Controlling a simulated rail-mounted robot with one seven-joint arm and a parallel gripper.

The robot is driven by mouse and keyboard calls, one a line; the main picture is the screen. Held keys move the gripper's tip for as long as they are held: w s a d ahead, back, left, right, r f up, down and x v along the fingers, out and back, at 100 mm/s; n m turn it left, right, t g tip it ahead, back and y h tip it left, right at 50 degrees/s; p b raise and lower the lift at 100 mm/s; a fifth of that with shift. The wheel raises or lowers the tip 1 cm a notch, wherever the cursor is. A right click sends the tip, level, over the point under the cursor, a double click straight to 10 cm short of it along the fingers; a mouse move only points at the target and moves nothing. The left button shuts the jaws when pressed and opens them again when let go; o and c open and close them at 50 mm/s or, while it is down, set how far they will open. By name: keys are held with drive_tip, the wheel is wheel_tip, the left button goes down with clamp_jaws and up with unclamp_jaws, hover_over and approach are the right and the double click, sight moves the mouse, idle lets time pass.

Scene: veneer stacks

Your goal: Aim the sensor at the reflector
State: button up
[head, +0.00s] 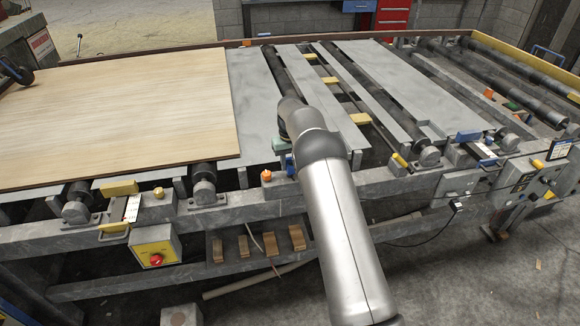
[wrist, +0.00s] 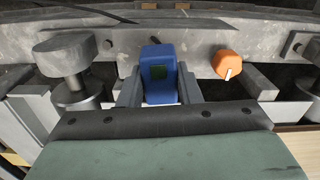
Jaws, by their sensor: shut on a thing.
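The sensor sits in front of the grey frame rail. In the head view my arm reaches over the front rail and hides most of the gripper and sensor. An orange knob-like part (wrist: 228,64) with a white mark is to the right of the sensor; an orange part also shows on the front rail in the head view (head: 266,175). I cannot tell which thing is the reflector.
A wooden veneer sheet (head: 120,105) lies on the left of the roller table. Grey plates (head: 400,85) and dark rollers fill the right. A yellow box with a red button (head: 155,246) hangs in front at left. Control boxes (head: 520,185) stand at right.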

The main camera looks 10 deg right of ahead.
sight(290, 162)
drive_tip(key=shift+m, duration=0.6)
drive_tip(key=o, duration=1)
drive_tip(key=shift+r, duration=0.1)
drive_tip(key=shift+r, duration=8.65)
